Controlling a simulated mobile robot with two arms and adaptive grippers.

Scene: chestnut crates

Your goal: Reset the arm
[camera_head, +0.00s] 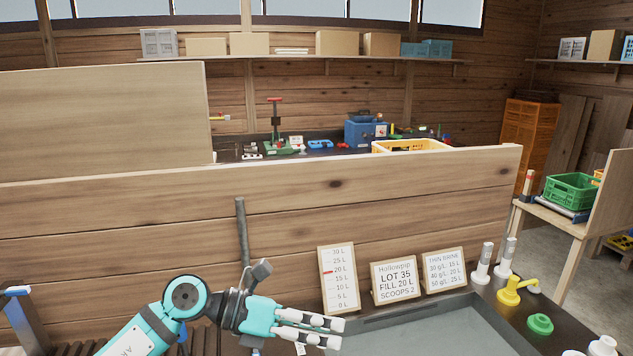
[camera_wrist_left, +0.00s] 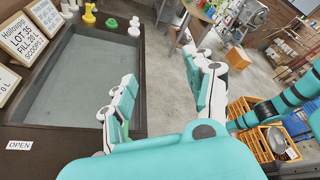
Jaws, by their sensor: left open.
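My left gripper (camera_head: 338,333) is teal with white and black fingers. It reaches in from the lower left, in front of the wooden board and left of the grey tray (camera_head: 480,318). Its fingers are apart with nothing between them. In the left wrist view the two fingers (camera_wrist_left: 158,72) are spread, one by the tray's right edge, the other over the floor. A teal and black arm section of mine (camera_wrist_left: 275,108) shows at the right of that view. My right gripper does not show.
Three signs, including a Hollowpip card (camera_head: 395,282), lean on the board (camera_head: 290,215). White bottles (camera_head: 483,262), a yellow pump piece (camera_head: 510,292) and a green knob (camera_head: 540,323) stand right of the tray. Orange crates (camera_wrist_left: 242,105) stand on the floor at right.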

